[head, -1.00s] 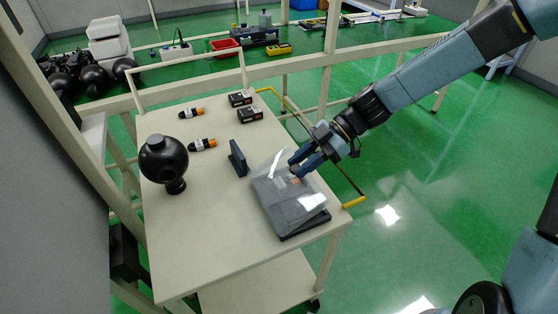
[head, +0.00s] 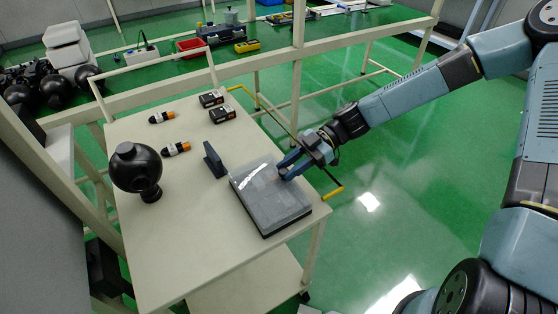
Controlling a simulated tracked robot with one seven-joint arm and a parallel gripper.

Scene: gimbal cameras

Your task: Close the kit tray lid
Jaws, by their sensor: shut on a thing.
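The kit tray (head: 268,230) is a dark, shallow case near the right edge of the cream cart top. Its clear lid (head: 262,186) now lies flat or nearly flat over the tray; a small gap at the edge cannot be ruled out. My gripper (head: 284,173) is at the lid's right side, with its blue fingers touching or very close to the lid. The fingers look closed on the lid's edge, though the contact point is small and partly hidden by the fingers.
A black sphere on a stand (head: 136,168) and a dark upright plate (head: 214,160) stand left of the tray. The front left cart top is clear.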

